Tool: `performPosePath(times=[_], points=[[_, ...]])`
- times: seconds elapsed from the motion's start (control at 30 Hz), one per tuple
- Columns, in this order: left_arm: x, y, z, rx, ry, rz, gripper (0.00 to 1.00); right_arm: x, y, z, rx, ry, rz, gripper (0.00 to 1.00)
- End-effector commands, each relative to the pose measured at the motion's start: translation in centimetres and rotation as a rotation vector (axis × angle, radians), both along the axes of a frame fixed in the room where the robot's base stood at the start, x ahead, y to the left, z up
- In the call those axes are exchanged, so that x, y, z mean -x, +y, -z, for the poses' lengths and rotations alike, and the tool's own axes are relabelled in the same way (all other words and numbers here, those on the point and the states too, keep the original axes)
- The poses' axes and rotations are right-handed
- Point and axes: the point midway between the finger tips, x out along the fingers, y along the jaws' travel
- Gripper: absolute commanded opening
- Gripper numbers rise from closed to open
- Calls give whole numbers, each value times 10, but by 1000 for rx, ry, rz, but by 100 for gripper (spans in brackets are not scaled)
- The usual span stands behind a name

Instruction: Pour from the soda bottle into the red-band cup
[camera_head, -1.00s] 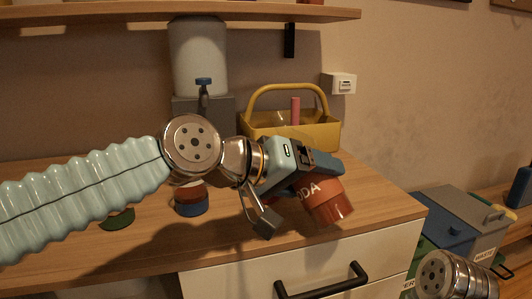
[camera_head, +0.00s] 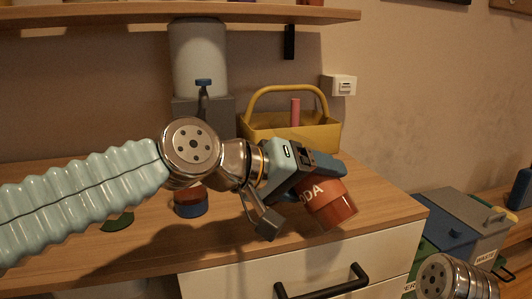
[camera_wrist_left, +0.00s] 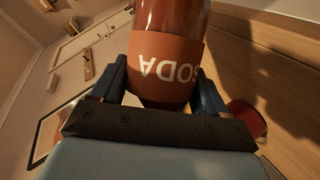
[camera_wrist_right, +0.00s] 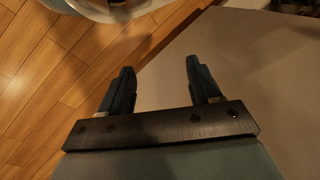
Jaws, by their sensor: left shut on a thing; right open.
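The soda bottle (camera_head: 330,202), brown-red with an orange-red label reading SODA, is held tilted by my left gripper (camera_head: 305,172) above the counter's front right part. In the left wrist view the bottle (camera_wrist_left: 168,60) sits between both fingers and runs out of the top of the frame. A red round object (camera_wrist_left: 247,118) shows right of the bottle in the left wrist view. My right gripper (camera_wrist_right: 160,75) is open and empty.
A yellow caddy (camera_head: 255,121) and a grey dispenser with a blue tap (camera_head: 198,60) stand at the back of the counter (camera_head: 385,200). A green disc (camera_head: 118,222) lies at left. Waste bins (camera_head: 465,215) stand at right. A shelf (camera_head: 270,12) hangs above.

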Motion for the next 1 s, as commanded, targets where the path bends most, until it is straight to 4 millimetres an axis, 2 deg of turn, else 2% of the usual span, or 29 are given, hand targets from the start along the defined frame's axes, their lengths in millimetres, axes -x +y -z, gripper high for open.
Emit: performPosePath(times=[1.0], points=[[4,-3,2,49,53,-1,19,0,0,6,1,0,1,63]])
